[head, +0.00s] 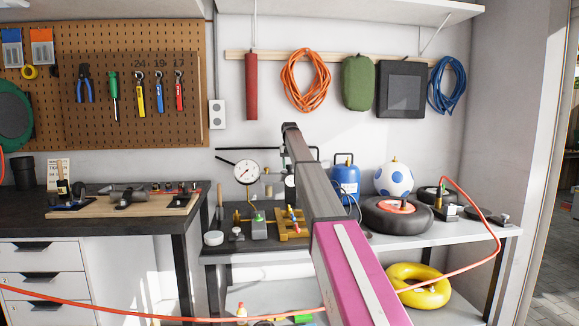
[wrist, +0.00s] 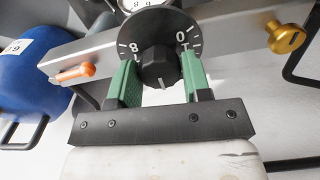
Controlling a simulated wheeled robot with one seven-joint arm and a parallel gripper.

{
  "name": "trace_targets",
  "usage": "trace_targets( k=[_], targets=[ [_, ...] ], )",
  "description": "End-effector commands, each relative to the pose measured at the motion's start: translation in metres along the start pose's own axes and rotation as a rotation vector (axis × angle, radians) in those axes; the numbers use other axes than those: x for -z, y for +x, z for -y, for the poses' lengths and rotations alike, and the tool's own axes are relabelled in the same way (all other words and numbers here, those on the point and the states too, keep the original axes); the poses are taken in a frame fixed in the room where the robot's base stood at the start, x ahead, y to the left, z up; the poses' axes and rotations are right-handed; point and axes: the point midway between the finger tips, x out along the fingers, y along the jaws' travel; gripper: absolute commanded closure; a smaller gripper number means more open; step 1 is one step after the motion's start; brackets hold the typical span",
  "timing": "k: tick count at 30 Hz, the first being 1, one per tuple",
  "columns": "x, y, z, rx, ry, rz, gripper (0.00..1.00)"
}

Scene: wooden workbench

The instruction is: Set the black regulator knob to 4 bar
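The black regulator knob (wrist: 160,74) shows in the wrist view at the centre of a round black dial plate (wrist: 155,27) with white marks. An 8 is at the plate's left and a 0 at its right. The rest of the scale, and where the knob points, I cannot read surely. My gripper (wrist: 158,80) has green fingers, one on each side of the knob. They are spread with visible gaps to it, so it is open and empty. In the head view my arm hides the knob. A white pressure gauge (head: 247,172) stands left of my arm; its reading is too small to tell.
In the wrist view a metal bar (wrist: 85,62) carries an orange lever (wrist: 75,73) and a brass knob (wrist: 287,39). A blue tank (wrist: 28,58) is at the left. In the head view a black tyre (head: 385,219) and a ball (head: 394,179) crowd the bench's right.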

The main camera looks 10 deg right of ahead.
Motion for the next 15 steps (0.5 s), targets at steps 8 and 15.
trace_targets(
  k=[8, 15],
  targets=[
    [0.0001, 0.0000, 0.0000, 0.000, 0.001, 0.000, 0.35],
    [0.0005, -0.0075, 0.0000, 0.000, 0.001, -0.001, 0.35]
  ],
)
